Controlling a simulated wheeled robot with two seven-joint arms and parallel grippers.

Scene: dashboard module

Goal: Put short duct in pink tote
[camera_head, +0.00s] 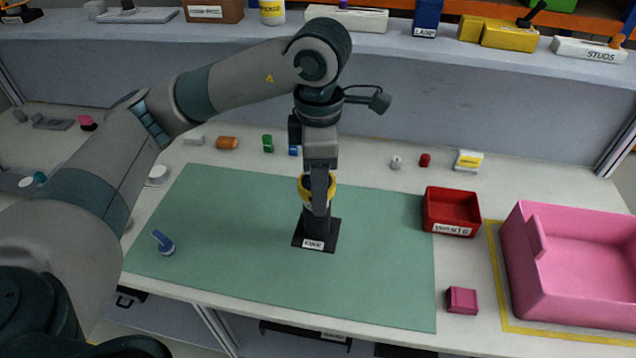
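The pink tote (575,307) stands open at the right of the table inside a yellow tape outline. The visible part of its floor looks bare. No part carries a readable short duct label, so I cannot tell which item is the short duct. My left gripper (319,208) points down over the mat's middle, at a black stand (330,236) with a small white label. A yellow ring-like part (304,188) shows around the fingers, partly hidden by them. The fingers are seen edge-on, so their opening and any grip are unclear. My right gripper is not in view.
A red labelled bin (450,213) and a small magenta box (461,300) stand left of the tote. A blue part (163,242) lies on the green mat (250,265). Small parts, including an orange cylinder (227,143), line the back. A raised shelf (440,48) runs behind.

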